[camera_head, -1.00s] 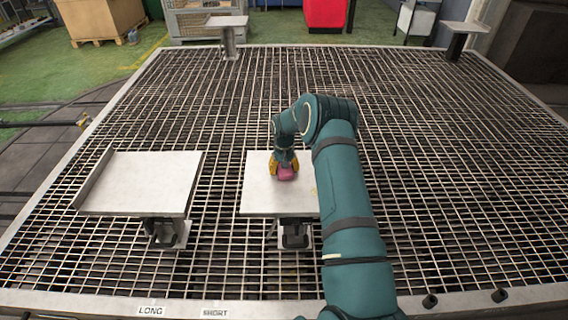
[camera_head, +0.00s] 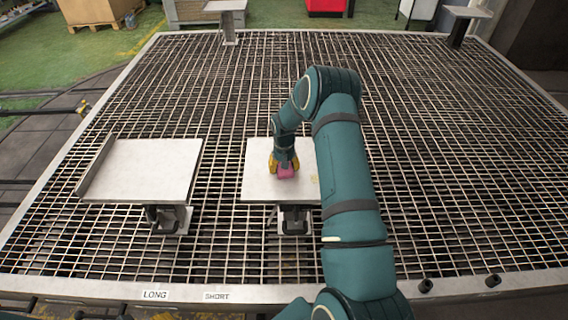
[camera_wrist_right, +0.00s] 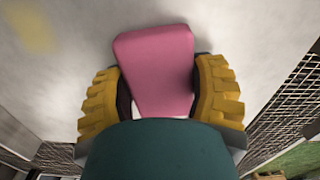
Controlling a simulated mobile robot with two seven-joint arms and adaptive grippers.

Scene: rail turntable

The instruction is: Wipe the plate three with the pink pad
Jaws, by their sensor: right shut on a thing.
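The pink pad (camera_head: 286,172) is held between the yellow fingers of my right gripper (camera_head: 284,163), over the right-hand near plate (camera_head: 258,184). In the right wrist view the pad (camera_wrist_right: 154,65) sits between both fingers of the gripper (camera_wrist_right: 158,90), with the pale plate surface (camera_wrist_right: 80,75) behind it. The pad seems to be at the plate surface; I cannot tell how firmly it touches. A faint yellow smudge (camera_wrist_right: 32,30) shows on the plate in the wrist view. My arm hides the plate's right side in the head view. My left gripper is not seen.
Another pale plate (camera_head: 145,168) with a raised left edge stands to the left. Two smaller plates (camera_head: 225,5) (camera_head: 468,12) stand at the far edge. Labels LONG (camera_head: 155,295) and SHORT (camera_head: 217,296) are on the near frame. The grating (camera_head: 200,90) between is clear.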

